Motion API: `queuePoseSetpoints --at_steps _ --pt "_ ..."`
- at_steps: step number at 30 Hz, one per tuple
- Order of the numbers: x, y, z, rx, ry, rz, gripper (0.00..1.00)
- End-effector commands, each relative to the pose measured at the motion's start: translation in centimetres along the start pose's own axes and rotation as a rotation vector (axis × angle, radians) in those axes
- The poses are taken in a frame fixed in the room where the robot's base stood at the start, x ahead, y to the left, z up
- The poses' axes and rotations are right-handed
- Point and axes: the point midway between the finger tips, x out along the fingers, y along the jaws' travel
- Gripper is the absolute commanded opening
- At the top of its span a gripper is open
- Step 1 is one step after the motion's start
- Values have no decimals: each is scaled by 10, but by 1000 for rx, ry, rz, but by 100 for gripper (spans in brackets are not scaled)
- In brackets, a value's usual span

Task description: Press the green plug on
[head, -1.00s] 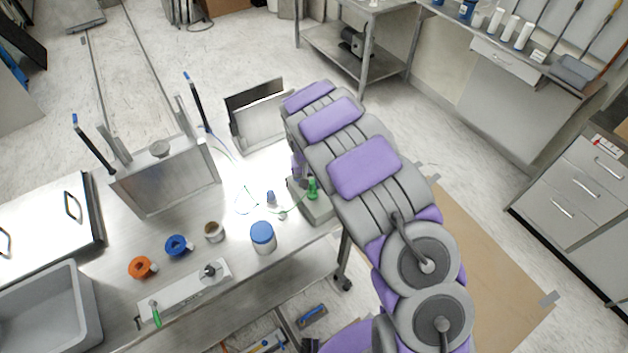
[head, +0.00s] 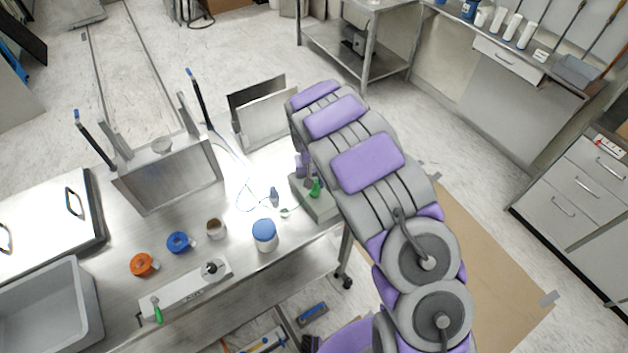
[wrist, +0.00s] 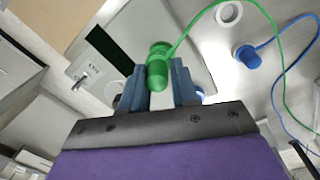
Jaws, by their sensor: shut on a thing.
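The green plug (wrist: 157,72) shows between the blue fingertips of my gripper (wrist: 160,84) in the wrist view. My gripper is shut on it. A green cable (wrist: 203,14) runs from it, up and to the right. In the head view the green plug (head: 315,188) is at a grey box (head: 320,208) at the bench's right end, beside my purple and grey arm. The arm hides much of my gripper there. A wider green part shows just beyond the plug in the wrist view; whether the plug is seated cannot be told.
A blue plug (wrist: 248,56) with a blue cable lies on the bench (head: 205,265), also visible in the head view (head: 274,197). A blue-lidded jar (head: 265,236), an orange spool (head: 144,264) and a blue spool (head: 180,243) stand nearby.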

Motion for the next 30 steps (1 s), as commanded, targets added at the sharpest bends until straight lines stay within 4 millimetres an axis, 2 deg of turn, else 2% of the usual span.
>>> queuePoseSetpoints --at_steps 6,21,30 --pt "0 3 0 2 0 -3 0" --pt "10 -8 0 1 -3 2 0" --pt "10 -7 0 2 -1 -1 0"
